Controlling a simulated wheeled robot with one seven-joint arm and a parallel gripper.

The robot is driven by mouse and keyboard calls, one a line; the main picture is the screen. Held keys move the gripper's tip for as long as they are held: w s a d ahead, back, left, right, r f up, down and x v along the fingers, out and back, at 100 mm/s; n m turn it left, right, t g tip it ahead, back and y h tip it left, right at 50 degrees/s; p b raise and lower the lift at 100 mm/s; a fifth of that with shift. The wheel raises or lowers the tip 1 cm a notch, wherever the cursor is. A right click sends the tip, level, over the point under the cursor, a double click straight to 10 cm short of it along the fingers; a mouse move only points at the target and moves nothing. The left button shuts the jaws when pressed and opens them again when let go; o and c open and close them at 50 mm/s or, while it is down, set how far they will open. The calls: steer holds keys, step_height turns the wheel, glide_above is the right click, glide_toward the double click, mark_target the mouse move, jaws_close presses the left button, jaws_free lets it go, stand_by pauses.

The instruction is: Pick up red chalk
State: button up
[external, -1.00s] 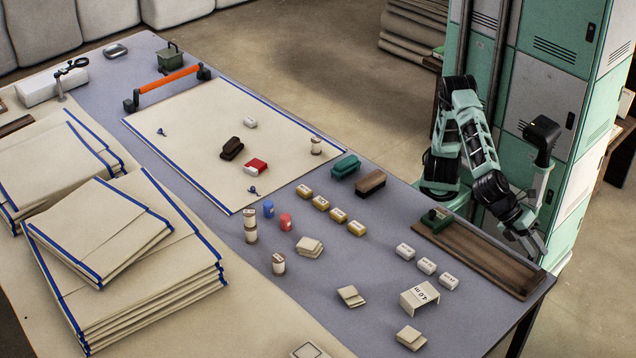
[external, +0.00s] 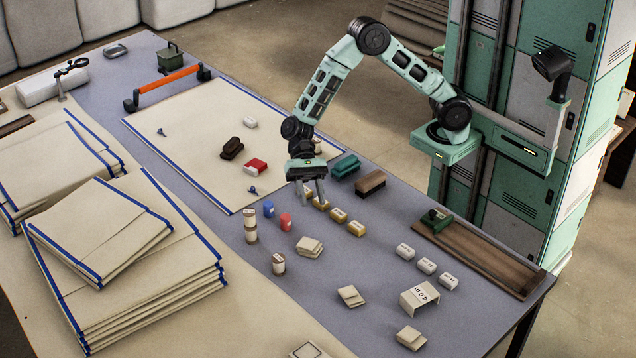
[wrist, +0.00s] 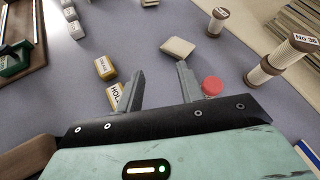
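A short red cylinder (external: 285,221), which looks like the red chalk, stands on the grey table beside a similar blue piece (external: 268,208). The red top also shows in the wrist view (wrist: 212,86), just right of the right finger and partly hidden below by my gripper's body. My gripper (external: 311,194) points down above the table, a little behind and right of the red piece, near the row of yellow blocks (external: 338,215). Its two fingers stand apart with nothing between them, as the wrist view also shows (wrist: 160,69).
Labelled spools (external: 251,232) stand left of the red piece. Folded cloth pieces (external: 310,247) lie in front of it. A red-and-white block (external: 256,167) and a dark brush (external: 232,148) lie on the blue-edged cloth (external: 190,130). Green (external: 346,166) and brown (external: 370,182) blocks stand behind.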

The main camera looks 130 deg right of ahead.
steer(key=s+d+m+t+p, duration=0.1)
steer(key=d, duration=0.3)
steer(key=s+d+m+t+h+p, duration=0.1)
steer(key=s+d+m, duration=0.1)
steer(key=d, duration=0.3)
steer(key=s+d+r+m+t+p, duration=0.1)
steer(key=d+m, duration=0.1)
steer(key=d, duration=0.3)
steer(key=shift+s+d+r+p, duration=0.1)
steer(key=shift+s+d+p, duration=0.1)
steer(key=shift+p, duration=0.2)
steer(key=shift+w, duration=0.1)
glide_toward(286, 216)
steer(key=shift+h, duration=0.3)
steer(key=f, duration=0.1)
steer(key=w+a+f, duration=0.1)
steer(key=f+b, duration=0.1)
steer(key=shift+w+a+f, duration=0.15)
steer(key=shift+w+a, duration=0.2)
steer(key=shift+w, duration=0.05)
steer(key=shift+x, duration=2.8)
steer(key=shift+a+r, duration=0.15)
steer(key=shift+r, duration=0.05)
steer(key=c, duration=0.8)
